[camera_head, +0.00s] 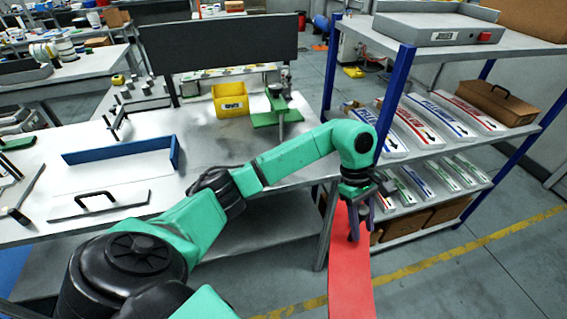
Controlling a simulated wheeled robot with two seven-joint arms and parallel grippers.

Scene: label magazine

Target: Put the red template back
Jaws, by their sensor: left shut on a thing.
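My left gripper (356,215) is shut on the red template (350,265), a long flat red board. The board hangs from the gripper over the floor, in front of the shelf rack and right of the workbench. Its lower end runs out of the picture at the bottom. The gripper's fingers cover part of its upper end. My right gripper is not in view.
A blue-posted shelf rack (393,100) at right holds rows of labelled magazines (437,115) and a brown box (501,104). The workbench (215,150) carries a blue-edged tray (120,151), a yellow bin (230,100) and a green stand (277,117). Floor right of the board is clear.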

